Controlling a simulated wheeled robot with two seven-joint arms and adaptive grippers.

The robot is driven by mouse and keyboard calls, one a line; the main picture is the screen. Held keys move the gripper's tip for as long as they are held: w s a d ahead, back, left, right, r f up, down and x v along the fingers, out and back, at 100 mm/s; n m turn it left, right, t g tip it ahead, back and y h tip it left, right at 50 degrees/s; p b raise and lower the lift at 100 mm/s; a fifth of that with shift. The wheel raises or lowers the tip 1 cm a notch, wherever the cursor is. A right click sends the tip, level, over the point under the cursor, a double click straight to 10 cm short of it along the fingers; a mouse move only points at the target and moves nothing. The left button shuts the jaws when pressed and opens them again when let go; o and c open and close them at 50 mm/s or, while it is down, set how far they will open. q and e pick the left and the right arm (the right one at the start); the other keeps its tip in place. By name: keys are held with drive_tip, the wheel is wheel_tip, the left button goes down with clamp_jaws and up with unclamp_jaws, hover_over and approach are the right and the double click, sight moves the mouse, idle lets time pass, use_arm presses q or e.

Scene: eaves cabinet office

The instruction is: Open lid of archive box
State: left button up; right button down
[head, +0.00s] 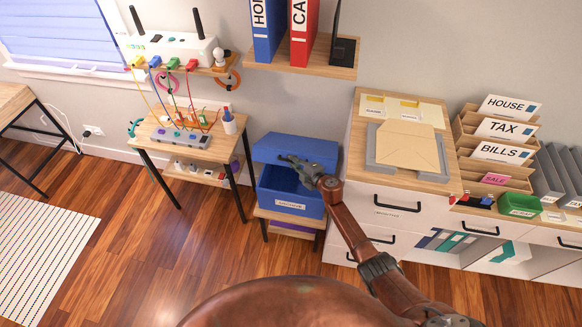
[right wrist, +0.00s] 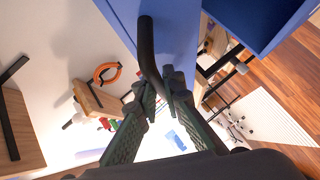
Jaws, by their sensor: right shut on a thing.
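The blue archive box (head: 291,205), with a white label on its front, stands on a small wooden stand. Its blue lid (head: 312,150) is raised and tilted at the back, and part of the dark inside of the box shows below it. My right gripper (head: 290,160) is at the lid's front and shut on the lid's black handle. In the right wrist view the fingertips (right wrist: 160,88) close around the black bar handle (right wrist: 147,45), with the blue lid (right wrist: 180,30) behind it. My left gripper is not in view.
A wooden drawer cabinet (head: 385,212) with a folder on top stands close on the right. A small table (head: 195,147) with a cable panel is on the left. A wall shelf (head: 325,62) with binders hangs above the box. The floor in front is clear.

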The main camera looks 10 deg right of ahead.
drive_tip(key=shift+w+r, duration=0.25)
drive_tip(key=shift+r, duration=0.1)
drive_tip(key=c, duration=2)
unclamp_jaws()
